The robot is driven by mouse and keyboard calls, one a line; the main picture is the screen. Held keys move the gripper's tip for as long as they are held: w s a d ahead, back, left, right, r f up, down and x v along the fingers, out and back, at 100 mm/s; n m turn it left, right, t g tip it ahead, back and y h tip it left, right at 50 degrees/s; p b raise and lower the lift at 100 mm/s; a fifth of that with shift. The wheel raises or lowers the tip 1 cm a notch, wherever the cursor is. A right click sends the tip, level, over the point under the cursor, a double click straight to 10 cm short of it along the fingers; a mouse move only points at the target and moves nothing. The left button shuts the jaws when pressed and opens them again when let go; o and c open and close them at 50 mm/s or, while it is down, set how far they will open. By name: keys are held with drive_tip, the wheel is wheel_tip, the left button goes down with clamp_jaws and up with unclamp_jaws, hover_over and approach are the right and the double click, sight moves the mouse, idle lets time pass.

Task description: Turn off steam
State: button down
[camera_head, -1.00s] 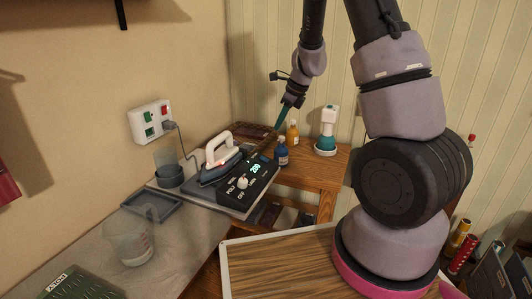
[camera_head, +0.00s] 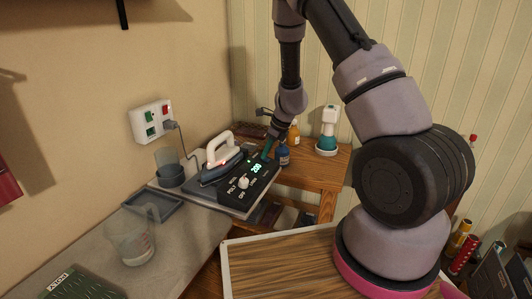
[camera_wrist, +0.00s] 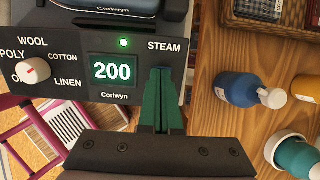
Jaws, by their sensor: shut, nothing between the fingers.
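The black control panel (camera_head: 236,198) of the steam iron station shows in both views. In the wrist view it has a white dial (camera_wrist: 33,71), a lit display (camera_wrist: 113,70) reading 200, a lit green light (camera_wrist: 124,43) and the label STEAM (camera_wrist: 164,47). The white iron (camera_head: 221,152) rests on the station, with a small red light showing. My gripper (camera_wrist: 160,75) is shut and empty, its green fingers pointing at the panel just below the STEAM label. They hide whatever control is there. I cannot tell whether the tips touch the panel.
A blue bottle (camera_wrist: 238,89) and a teal-and-white bottle (camera_wrist: 298,158) stand on the wooden table to the right of the station. A plugged wall socket (camera_head: 151,121) is on the left wall. A clear measuring jug (camera_head: 131,237) stands on the grey counter in front.

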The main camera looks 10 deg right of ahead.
drive_tip(key=shift+a+f, duration=0.1)
drive_tip(key=shift+f, duration=0.05)
idle(0.3)
drive_tip(key=shift+s+d+f, duration=0.1)
drive_tip(key=shift+s+d, duration=0.35)
drive_tip(key=shift+d, duration=0.2)
drive_tip(key=shift+d+r, duration=0.15)
drive_tip(key=shift+r, duration=0.25)
drive_tip(key=v, duration=1.3)
drive_tip(key=shift+r, duration=0.1)
